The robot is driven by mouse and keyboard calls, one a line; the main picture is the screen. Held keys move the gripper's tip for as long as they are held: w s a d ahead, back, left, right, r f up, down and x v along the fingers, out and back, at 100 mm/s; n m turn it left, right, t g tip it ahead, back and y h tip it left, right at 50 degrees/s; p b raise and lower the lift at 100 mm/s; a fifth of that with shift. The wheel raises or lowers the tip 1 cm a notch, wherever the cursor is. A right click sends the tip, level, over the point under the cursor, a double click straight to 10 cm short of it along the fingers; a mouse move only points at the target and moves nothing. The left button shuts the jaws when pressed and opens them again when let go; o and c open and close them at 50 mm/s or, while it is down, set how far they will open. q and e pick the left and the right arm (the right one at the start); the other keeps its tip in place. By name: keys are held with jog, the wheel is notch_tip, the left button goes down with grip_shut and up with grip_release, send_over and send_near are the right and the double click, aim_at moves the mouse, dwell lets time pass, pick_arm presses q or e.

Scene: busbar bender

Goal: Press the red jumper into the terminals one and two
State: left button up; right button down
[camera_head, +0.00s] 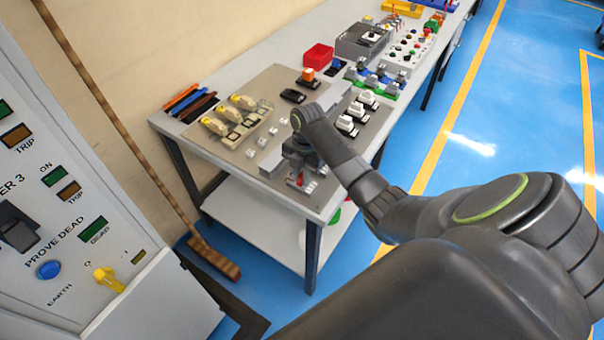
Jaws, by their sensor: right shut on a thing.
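My right arm reaches in from the lower right, and its gripper (299,172) points down over the near end of the bench. The gripper is shut on the small red jumper (300,180), which shows as a red sliver at the fingertips. Small pale terminal blocks (311,187) sit at the jumper, beside its right side. I cannot tell whether the jumper touches them or is in them, and the terminal numbers are too small to read. My left gripper is out of view.
A control cabinet (60,200) stands at left. A broom (212,258) leans nearby. Blue floor is open at right.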

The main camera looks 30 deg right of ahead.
jog(key=shift+s+f, duration=0.1)
jog(key=shift+f, duration=0.15)
jog(key=c, duration=1.3)
grip_release()
jog(key=r, duration=0.5)
jog(key=d+r+b, duration=0.1)
jog(key=r, duration=0.2)
jog(key=shift+w, duration=0.35)
jog(key=r+p, duration=0.2)
jog(key=r, duration=0.1)
jog(key=r+p, duration=0.3)
jog(key=d+r+p, duration=0.1)
jog(key=r+p, duration=0.2)
jog(key=shift+w+r, duration=0.1)
jog(key=shift+r, duration=0.05)
